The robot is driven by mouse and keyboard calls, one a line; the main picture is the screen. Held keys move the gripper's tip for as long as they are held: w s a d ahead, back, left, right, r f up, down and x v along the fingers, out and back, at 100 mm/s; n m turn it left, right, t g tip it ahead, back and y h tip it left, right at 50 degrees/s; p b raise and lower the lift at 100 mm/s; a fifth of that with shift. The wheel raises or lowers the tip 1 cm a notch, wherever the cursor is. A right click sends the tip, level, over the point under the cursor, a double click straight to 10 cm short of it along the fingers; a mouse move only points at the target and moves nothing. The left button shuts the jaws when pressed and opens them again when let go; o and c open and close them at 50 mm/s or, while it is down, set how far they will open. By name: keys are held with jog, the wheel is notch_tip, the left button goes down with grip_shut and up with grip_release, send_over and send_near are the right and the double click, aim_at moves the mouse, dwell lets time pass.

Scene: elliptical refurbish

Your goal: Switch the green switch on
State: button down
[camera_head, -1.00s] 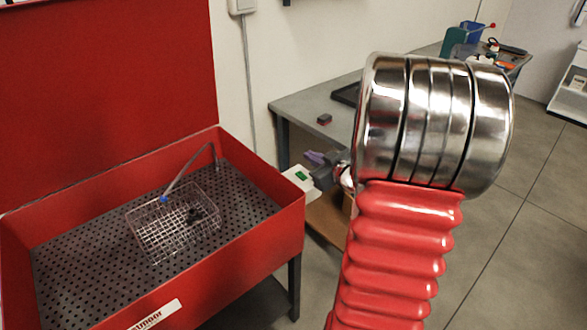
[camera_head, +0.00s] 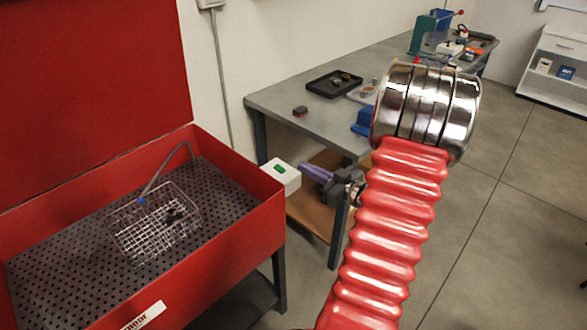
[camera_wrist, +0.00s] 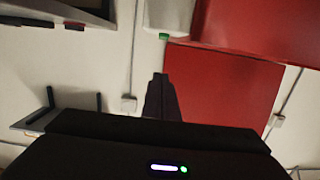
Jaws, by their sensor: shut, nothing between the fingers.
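The green switch (camera_head: 280,169) is on a white box (camera_head: 284,180) at the right end of the red washer tub in the head view. In the wrist view the green switch (camera_wrist: 164,37) shows at the lower edge of the white box (camera_wrist: 168,14), beyond my fingertips. My gripper (camera_head: 303,168) is shut and empty, with its purple fingers just right of the box. In the wrist view my gripper (camera_wrist: 160,78) points toward the switch, with a visible gap in the picture. I cannot tell whether the switch is on or off.
The red tub (camera_head: 235,225) holds a wire basket (camera_head: 150,222) and a hose, with its red lid raised behind. A grey workbench (camera_head: 285,100) with a black tray (camera_head: 334,82) and small items stands behind my arm. Open floor lies to the right.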

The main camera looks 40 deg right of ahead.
send_over(285, 173)
jog(key=shift+s+a+f, duration=0.2)
jog(key=shift+s+f, duration=0.05)
jog(key=shift+f, duration=0.3)
notch_tip(285, 173, down, 3)
jog(key=shift+w+r, duration=0.15)
jog(key=shift+w+f, duration=0.1)
jog(key=shift+f, duration=0.5)
jog(key=shift+d, duration=0.1)
